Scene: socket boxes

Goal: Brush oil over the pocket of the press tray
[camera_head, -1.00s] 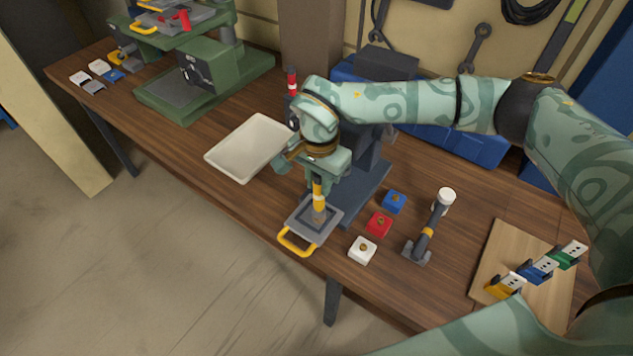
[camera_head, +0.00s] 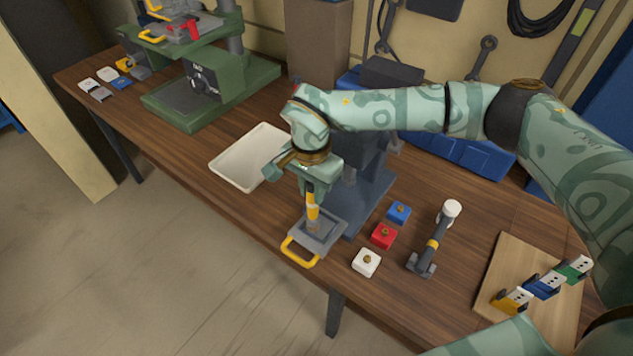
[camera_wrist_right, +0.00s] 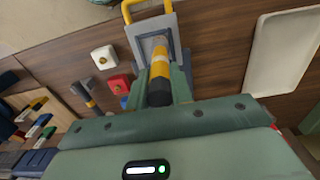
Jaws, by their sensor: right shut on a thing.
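The press tray (camera_head: 327,241) is a grey square plate with a yellow loop handle (camera_head: 300,254), at the front edge of the table. My right gripper (camera_head: 311,184) is shut on the brush (camera_head: 312,206), which has a yellow and dark handle. The brush points down, close to upright, with its tip over the tray's pocket. I cannot tell whether the bristles touch the pocket. In the right wrist view the brush (camera_wrist_right: 159,72) covers part of the tray (camera_wrist_right: 163,24). My left gripper is not in view.
White (camera_head: 366,263), red (camera_head: 383,236) and blue (camera_head: 398,211) blocks sit right of the tray, beside a grey tool with a white top (camera_head: 434,241). A board (camera_head: 497,262) holds coloured clips. A white tray (camera_head: 245,158) lies left, near a green press (camera_head: 222,92).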

